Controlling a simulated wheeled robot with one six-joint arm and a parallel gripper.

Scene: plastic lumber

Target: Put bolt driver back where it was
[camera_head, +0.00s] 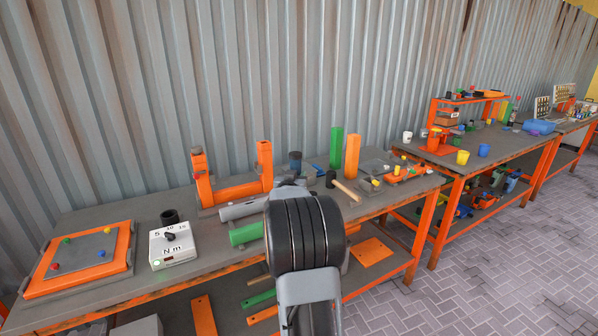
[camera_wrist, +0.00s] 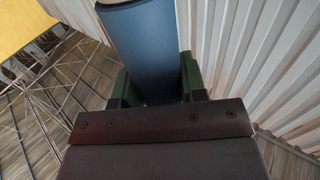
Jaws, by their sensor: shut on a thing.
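A white box with a dial marked "N m" (camera_head: 172,245) sits on the near workbench (camera_head: 110,218), left of my arm. An orange U-shaped stand (camera_head: 232,192) is behind and to its right.
An orange-framed panel with coloured knobs (camera_head: 82,260) lies at the bench's left end. A grey tube and a green tube (camera_head: 246,233) lie beside my arm. Upright green (camera_head: 336,147) and orange (camera_head: 352,155) bars stand right of it. The corrugated wall (camera_head: 230,70) closes the back.

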